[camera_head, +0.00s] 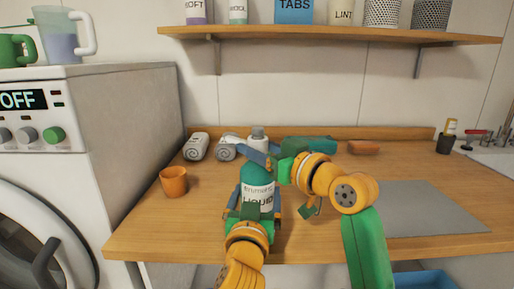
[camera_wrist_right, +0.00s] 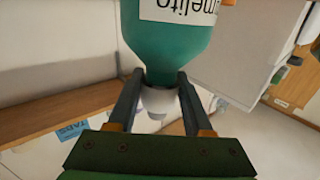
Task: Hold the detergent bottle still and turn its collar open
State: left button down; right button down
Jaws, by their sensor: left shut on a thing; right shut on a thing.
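The detergent bottle (camera_head: 258,180) is teal with a white label and stands upright on the wooden counter. Its white collar and grey cap (camera_head: 258,134) show at the top. My left gripper (camera_head: 258,208) is shut around the lower body of the bottle from the front. My right gripper (camera_head: 268,158) comes in from the right and is shut at the bottle's neck. In the right wrist view the bottle (camera_wrist_right: 168,45) appears upside down, with the two fingers (camera_wrist_right: 157,95) on either side of the white collar (camera_wrist_right: 158,102). The fingers hide part of the collar.
An orange cup (camera_head: 174,183) stands left of the bottle. Rolled grey towels (camera_head: 197,146) and a teal cloth-like item (camera_head: 308,144) lie behind. A grey mat (camera_head: 425,207) lies at right. A shelf (camera_head: 330,35) overhangs the back; a washing machine (camera_head: 110,110) stands at left.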

jog(key=shift+w+f+n+g+y, duration=0.1)
jog(key=shift+n+g+y, duration=0.9)
jog(key=shift+g, duration=0.2)
jog(key=shift+n+g+y, duration=1.2)
jog(key=shift+n+g, duration=0.2)
jog(key=shift+g, duration=0.2)
jog(key=shift+c, duration=1.5)
grip_release()
